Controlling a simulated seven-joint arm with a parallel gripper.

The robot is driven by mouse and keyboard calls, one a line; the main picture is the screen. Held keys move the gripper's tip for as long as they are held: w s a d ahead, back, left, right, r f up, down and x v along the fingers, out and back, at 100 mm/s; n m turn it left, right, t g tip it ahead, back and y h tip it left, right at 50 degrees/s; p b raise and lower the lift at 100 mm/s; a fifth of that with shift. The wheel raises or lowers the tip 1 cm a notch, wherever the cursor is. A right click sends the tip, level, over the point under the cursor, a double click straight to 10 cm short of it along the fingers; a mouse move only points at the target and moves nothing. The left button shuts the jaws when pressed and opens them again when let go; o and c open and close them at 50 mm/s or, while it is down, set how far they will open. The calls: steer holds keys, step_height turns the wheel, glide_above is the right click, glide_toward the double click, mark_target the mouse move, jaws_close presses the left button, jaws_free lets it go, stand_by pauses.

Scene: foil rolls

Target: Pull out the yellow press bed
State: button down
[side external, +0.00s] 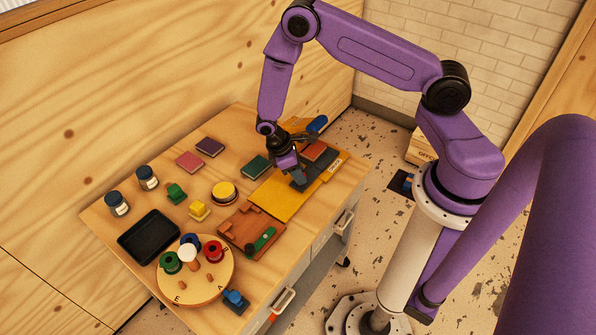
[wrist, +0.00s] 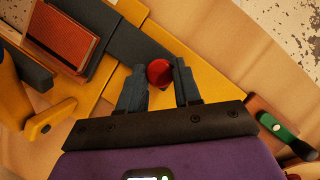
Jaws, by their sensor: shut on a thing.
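The yellow press (side external: 335,166) stands at the right end of the table. Its flat yellow bed (side external: 272,204) reaches toward the lower left, and yellow also shows in the wrist view (wrist: 207,92). A dark grey slab (side external: 325,165) lies across the yellow, also in the wrist view (wrist: 120,42). A red-brown block (side external: 315,150) sits on the slab. My gripper (side external: 298,181) points down at the near end of the slab. In the wrist view its fingers (wrist: 159,84) are shut on a round red knob (wrist: 159,71). The knob is hidden in the side view.
A blue handle (side external: 317,124) rises behind the press. A wooden fixture (side external: 250,229) with a green tool sits close to the yellow bed's near end. A round board with spools (side external: 196,283), a black tray (side external: 149,236), jars, small blocks and books fill the table's left.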

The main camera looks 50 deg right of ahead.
steer(key=a, duration=1.1)
steer(key=shift+a, duration=0.2)
steer(key=c, duration=0.8)
jaws_free()
steer(key=v, duration=1.7)
steer(key=shift+r, duration=0.25)
